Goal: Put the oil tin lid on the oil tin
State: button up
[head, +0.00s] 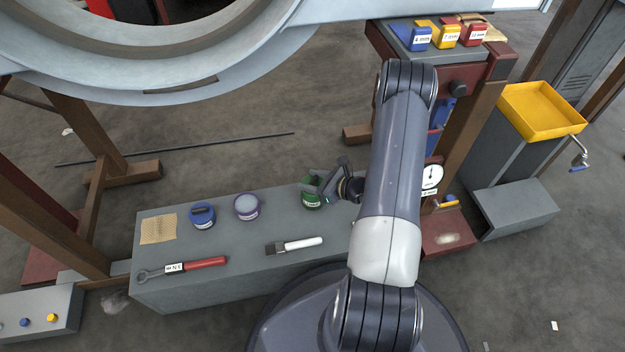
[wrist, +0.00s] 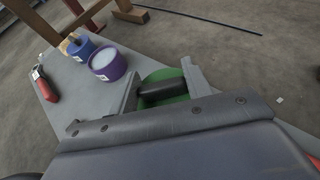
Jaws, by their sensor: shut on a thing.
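My gripper (head: 316,184) is shut on the dark bar handle (wrist: 163,92) of a green lid, at the right part of the grey bench top. The green lid (wrist: 160,75) shows around the handle between the fingers in the wrist view. A green tin (head: 311,201) with a white label stands directly below my gripper in the head view. The fingers hide much of the lid and the tin's top, so I cannot tell whether the lid touches the tin or is seated straight. The label is too small to read.
On the grey bench (head: 240,265) stand a purple tin (head: 247,207) with a pale top and a blue tin (head: 203,216). A brush (head: 293,246), a red-handled tool (head: 182,268) and a tan cloth (head: 158,229) lie there too. A wooden post stands right of my arm.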

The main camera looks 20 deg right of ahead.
jog(key=shift+f, duration=0.25)
jog(key=o, duration=1)
jog(key=p+v, duration=0.2)
jog(key=v, duration=0.9)
jog(key=shift+p, duration=0.4)
jog(key=shift+w+a+f, duration=0.1)
jog(key=shift+w, duration=0.05)
jog(key=b+x, duration=0.3)
jog(key=x, duration=0.7)
jog(key=shift+w+a+f, duration=0.15)
jog(key=shift+w+a, duration=0.05)
jog(key=shift+w, duration=0.15)
jog(key=shift+r, duration=0.25)
jog(key=shift+s, duration=0.1)
